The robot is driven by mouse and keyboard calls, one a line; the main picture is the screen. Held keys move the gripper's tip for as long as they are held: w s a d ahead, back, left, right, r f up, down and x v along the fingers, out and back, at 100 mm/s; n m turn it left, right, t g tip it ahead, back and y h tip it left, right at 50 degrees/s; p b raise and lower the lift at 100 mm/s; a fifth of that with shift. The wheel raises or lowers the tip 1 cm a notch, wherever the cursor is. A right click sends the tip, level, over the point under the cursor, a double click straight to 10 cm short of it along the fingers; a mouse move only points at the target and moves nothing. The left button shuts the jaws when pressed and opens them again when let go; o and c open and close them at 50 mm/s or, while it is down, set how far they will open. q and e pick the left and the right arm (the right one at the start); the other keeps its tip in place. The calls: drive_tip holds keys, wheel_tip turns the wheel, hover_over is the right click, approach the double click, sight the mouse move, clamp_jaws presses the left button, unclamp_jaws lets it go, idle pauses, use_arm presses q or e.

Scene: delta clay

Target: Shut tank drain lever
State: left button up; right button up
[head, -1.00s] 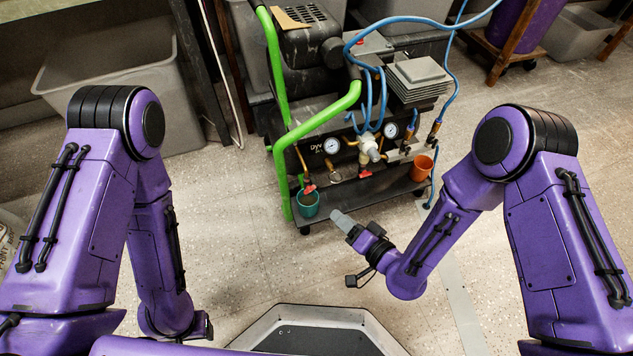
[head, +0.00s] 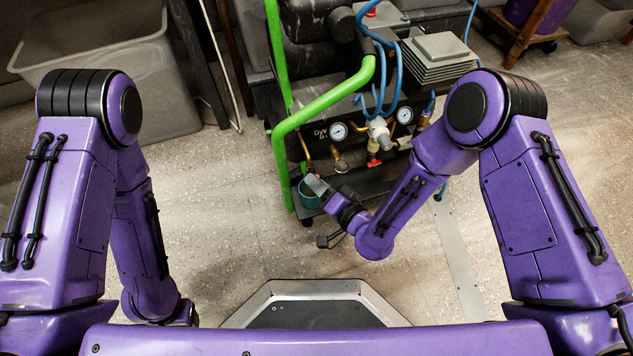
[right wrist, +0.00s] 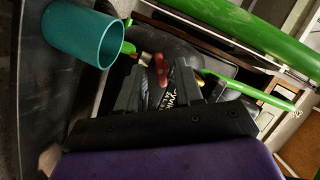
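The tank drain lever is a small red lever (right wrist: 161,69) on a brass fitting, beside a teal cup (right wrist: 85,38) in the right wrist view. In that view my right gripper (right wrist: 158,88) is open, its two dark fingers apart. The lever shows in the gap between the fingertips, a little beyond them; I cannot tell whether they touch. In the head view my right gripper (head: 316,186) is at the compressor's lower left and hides this lever. The teal cup (head: 307,198) is partly hidden there. My left arm hangs at left, its fingers out of sight.
The compressor has a green tube frame (head: 323,101), gauges (head: 338,131), blue hoses (head: 379,80) and another red handle (head: 374,160) at its middle. The green frame (right wrist: 235,35) passes close to my right gripper. A grey bin (head: 100,60) stands at left. Front floor is clear.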

clamp_jaws()
drive_tip(key=shift+m, duration=0.3)
use_arm(q)
drive_tip(key=shift+w+a+f+t+y+b, duration=0.3)
drive_tip(key=shift+w+a+f+t+b, duration=0.5)
drive_tip(key=shift+w+f, duration=0.2)
use_arm(e)
drive_tip(key=shift+f+m+t+y, duration=0.25)
drive_tip(key=shift+m+y, duration=0.35)
drive_tip(key=shift+m, duration=0.65)
drive_tip(key=shift+m+t+y, duration=0.35)
drive_tip(key=shift+m+y, duration=0.25)
drive_tip(key=shift+m, duration=0.65)
unclamp_jaws()
